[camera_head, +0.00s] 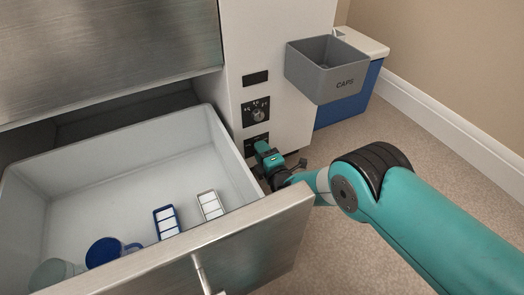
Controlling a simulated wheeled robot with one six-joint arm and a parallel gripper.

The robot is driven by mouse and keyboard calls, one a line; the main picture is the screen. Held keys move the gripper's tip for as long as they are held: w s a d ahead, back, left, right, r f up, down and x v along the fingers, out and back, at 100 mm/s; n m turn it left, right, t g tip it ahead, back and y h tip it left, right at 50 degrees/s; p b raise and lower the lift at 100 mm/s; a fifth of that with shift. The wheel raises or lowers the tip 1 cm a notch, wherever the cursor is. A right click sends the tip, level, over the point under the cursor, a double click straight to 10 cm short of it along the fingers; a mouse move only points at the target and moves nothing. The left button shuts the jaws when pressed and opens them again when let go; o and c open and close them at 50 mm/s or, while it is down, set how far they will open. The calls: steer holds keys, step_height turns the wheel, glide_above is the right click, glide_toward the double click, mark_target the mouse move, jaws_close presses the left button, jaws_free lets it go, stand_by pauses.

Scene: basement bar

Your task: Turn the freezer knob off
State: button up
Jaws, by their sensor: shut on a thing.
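A white control panel (236,85) stands behind the open drawer. It carries an upper round knob (258,115) on a dark plate with small light markings. Below it is another dark plate (255,141), partly covered by my gripper (263,152). My gripper is at the lower part of the panel, shut on a lower knob that its jaws and wrist hide. I cannot read which knob is the freezer's, nor see the lower knob's angle.
An open drawer (60,215) with a metal front (240,236) holds two ice trays (167,222) (210,205), a blue mug (104,251) and a pale cup (50,272). A grey CAPS bin (345,90) juts from the panel's right. A blue-and-white cooler (350,108) stands behind. Floor is clear at right.

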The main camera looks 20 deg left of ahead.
steer(key=shift+s+a+n, duration=0.1)
steer(key=shift+n, duration=1)
steer(key=o, duration=0.9)
steer(key=shift+p+v, duration=8.75)
steer(key=shift+p, duration=2.2)
